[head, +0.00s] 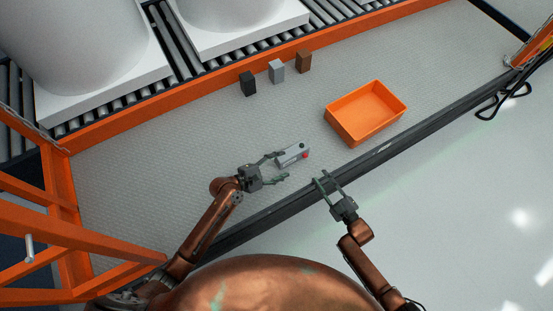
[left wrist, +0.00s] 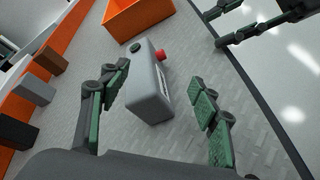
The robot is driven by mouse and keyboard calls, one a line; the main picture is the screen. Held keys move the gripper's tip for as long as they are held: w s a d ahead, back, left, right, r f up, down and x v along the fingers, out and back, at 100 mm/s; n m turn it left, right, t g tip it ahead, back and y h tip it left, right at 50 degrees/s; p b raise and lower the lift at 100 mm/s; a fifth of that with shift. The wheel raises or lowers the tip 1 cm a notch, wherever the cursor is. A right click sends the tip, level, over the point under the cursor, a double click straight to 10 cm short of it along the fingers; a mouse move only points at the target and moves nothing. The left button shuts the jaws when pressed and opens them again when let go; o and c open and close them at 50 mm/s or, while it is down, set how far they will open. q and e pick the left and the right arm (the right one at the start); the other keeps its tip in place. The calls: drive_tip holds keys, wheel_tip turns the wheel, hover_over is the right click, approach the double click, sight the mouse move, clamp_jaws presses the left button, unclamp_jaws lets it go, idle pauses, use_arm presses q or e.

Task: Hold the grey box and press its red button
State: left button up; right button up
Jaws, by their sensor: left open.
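The grey box (head: 291,156) lies on the grey textured floor near the front edge. Its red button (head: 306,155) and a dark green button (head: 302,145) are at its right end. My left gripper (head: 282,166) is open at the box's left end. In the left wrist view the grey box (left wrist: 148,88) stands ahead between the open fingers, apart from the right-hand finger; contact with the left-hand finger is unclear. The red button (left wrist: 160,56) shows at its far end. My right gripper (head: 323,183) is open and empty, to the right of and below the box.
An orange bin (head: 341,128) stands right of the box. Black (head: 248,84), grey (head: 277,71) and brown (head: 304,61) blocks stand at the back by an orange rail (head: 190,88). A dark rail (head: 400,143) runs along the front. Floor left of the box is clear.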

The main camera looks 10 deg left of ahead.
sight(277, 159)
use_arm(q)
drive_tip(key=a+n, duration=0.1)
drive_tip(key=w+f+n, duration=0.1)
drive_tip(key=n, duration=0.1)
drive_tip(key=w+a+n, duration=0.1)
drive_tip(key=shift+a+f+n, duration=0.25)
drive_tip(key=shift+a+n, duration=0.05)
drive_tip(key=shift+a, duration=0.05)
drive_tip(key=shift+w+f+n, duration=0.1)
drive_tip(key=shift+w+n, duration=0.25)
drive_tip(key=shift+n, duration=0.45)
drive_tip(key=shift+w+d+n+g, duration=0.25)
drive_tip(key=shift+n+g, duration=0.05)
drive_tip(key=shift+n, duration=0.5)
drive_tip(key=shift+w+d+f+n, duration=0.1)
drive_tip(key=shift+w+d+n, duration=0.2)
drive_tip(key=shift+d, duration=0.1)
drive_tip(key=shift+x, duration=3.55)
drive_tip(key=shift+c, duration=0.4)
drive_tip(key=c, duration=1.3)
drive_tip(key=shift+c, duration=0.2)
use_arm(e)
clamp_jaws()
